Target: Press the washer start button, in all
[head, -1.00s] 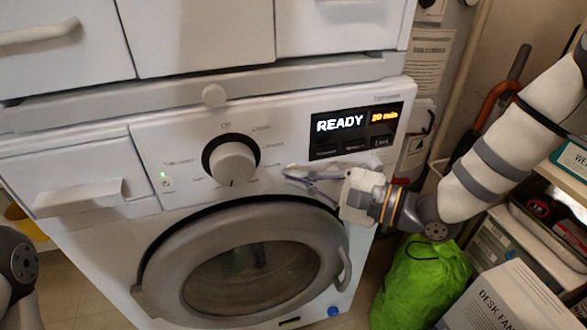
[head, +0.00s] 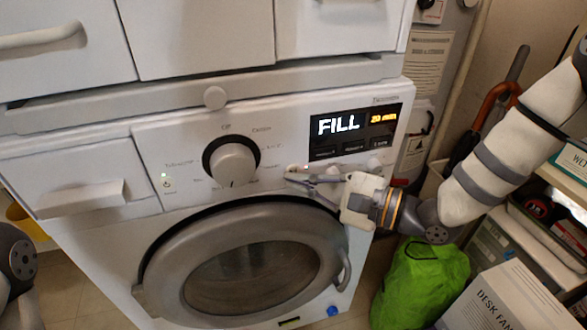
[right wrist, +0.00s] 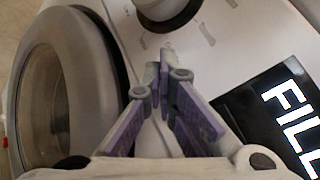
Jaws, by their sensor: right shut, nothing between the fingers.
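The white washer (head: 90,165) stands in front of me with its round door (head: 165,270) closed. Its display (head: 340,125) reads "FILL" and "20 min"; the display also shows in the right wrist view (right wrist: 285,105). The dial (head: 232,163) is left of the display. My right gripper (head: 288,175) is shut and empty, its fingertips at the panel below and left of the display. In the right wrist view the fingertips (right wrist: 163,55) are together near the panel. The start button is not clearly visible behind the fingers; I cannot tell whether they touch it. My left gripper is not in view.
White drawers (head: 200,35) are above the washer. A green bag (head: 422,285) and a box marked "DESK FAN" (head: 500,300) are on the right, near a shelf with items. A detergent drawer (head: 75,175) is at the washer's upper left.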

